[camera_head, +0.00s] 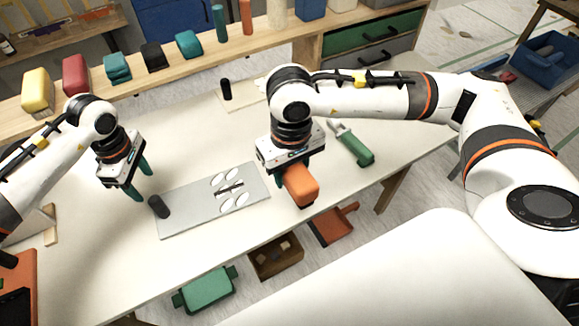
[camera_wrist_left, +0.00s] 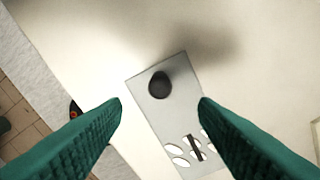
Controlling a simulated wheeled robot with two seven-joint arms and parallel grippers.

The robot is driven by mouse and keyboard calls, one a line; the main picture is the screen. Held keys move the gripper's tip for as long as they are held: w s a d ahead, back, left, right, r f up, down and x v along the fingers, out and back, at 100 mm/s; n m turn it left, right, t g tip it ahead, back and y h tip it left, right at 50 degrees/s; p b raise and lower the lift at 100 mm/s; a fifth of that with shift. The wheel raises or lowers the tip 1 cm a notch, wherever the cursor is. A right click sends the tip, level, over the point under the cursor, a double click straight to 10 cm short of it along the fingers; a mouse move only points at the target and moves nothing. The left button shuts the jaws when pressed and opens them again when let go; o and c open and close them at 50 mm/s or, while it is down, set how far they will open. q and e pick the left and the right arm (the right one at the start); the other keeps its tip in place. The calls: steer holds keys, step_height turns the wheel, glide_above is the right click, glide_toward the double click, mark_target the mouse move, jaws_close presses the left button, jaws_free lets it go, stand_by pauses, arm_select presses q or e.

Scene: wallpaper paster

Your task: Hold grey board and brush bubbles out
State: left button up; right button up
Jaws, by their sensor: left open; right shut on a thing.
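The grey board (camera_head: 190,217) lies flat on the white table, with several white oval bubbles (camera_head: 226,202) and a dark strip on its right part. A dark round knob (camera_head: 159,207) stands at its left end. In the left wrist view the board (camera_wrist_left: 185,110) and its knob (camera_wrist_left: 159,85) lie ahead between my fingers. My left gripper (camera_head: 135,192) is open and empty, above the table just left of and behind the knob. My right gripper (camera_head: 290,174) is shut on an orange block-like brush (camera_head: 301,186), just right of the board. Its underside is hidden.
A green-handled tool (camera_head: 354,146) lies right of my right gripper. A dark upright knob (camera_head: 226,90) stands on a pale board behind. A shelf along the back holds coloured blocks (camera_head: 75,74). An orange item (camera_head: 20,275) sits at the left edge.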

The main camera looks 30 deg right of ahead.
mark_target(153, 199)
arm_select(q)
step_height(153, 199, down, 12)
steer(key=b, duration=0.5)
steer(key=shift+w, duration=0.1)
arm_select(e)
step_height(153, 199, down, 5)
steer(key=shift+f, duration=0.15)
arm_select(q)
jaws_close()
jaws_free()
steer(key=shift+r, duration=0.2)
steer(key=shift+r+p, duration=0.3)
steer(key=shift+r, duration=0.5)
arm_select(e)
steer(key=shift+r, duration=0.4)
